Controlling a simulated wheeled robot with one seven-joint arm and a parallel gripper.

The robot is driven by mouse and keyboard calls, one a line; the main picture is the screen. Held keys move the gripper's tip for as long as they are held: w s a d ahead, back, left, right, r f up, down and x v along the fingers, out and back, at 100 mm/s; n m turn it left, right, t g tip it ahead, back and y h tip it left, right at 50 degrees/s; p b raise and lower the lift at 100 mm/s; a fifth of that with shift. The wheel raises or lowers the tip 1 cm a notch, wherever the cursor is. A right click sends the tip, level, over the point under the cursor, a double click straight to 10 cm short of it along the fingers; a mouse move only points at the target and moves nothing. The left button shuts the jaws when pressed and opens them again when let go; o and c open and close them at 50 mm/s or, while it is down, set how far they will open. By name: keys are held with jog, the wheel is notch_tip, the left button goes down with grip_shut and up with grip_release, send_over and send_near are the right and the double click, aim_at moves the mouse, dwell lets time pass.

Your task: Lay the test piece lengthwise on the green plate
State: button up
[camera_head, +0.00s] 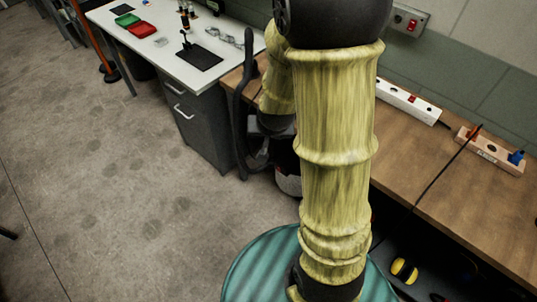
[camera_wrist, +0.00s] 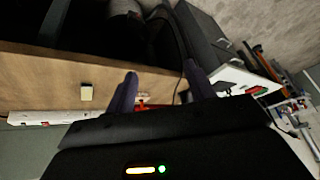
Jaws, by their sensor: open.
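My gripper (camera_wrist: 163,82) is open in the wrist view, its two dark fingers apart with nothing between them that I can see held. In the head view my arm hides it. A small green flat item (camera_head: 127,19) lies on the white table at the upper left; I cannot tell whether it is the green plate or a tray. I cannot pick out the test piece for sure. A small pale block (camera_wrist: 86,93) shows on the wooden bench in the wrist view, apart from the fingers; what it is I cannot tell.
The white table (camera_head: 222,84) also bears a red tray (camera_head: 141,29) and a black mat (camera_head: 199,57). The wooden bench (camera_head: 433,177) at right carries a white power strip (camera_head: 408,102) and a wooden socket block (camera_head: 490,151) with a cable. Open floor (camera_head: 120,190) lies left.

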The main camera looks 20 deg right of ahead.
jog(key=s+a+r+n+g, duration=0.1)
jog(key=s+a+r+n, duration=0.1)
jog(key=s, duration=0.3)
jog(key=s+a+r+n+g, duration=0.1)
jog(key=s+r+n+g, duration=0.1)
jog(key=s, duration=0.3)
jog(key=shift+a+r+y, duration=0.3)
jog(key=shift+a+y, duration=0.05)
jog(key=shift+y, duration=0.05)
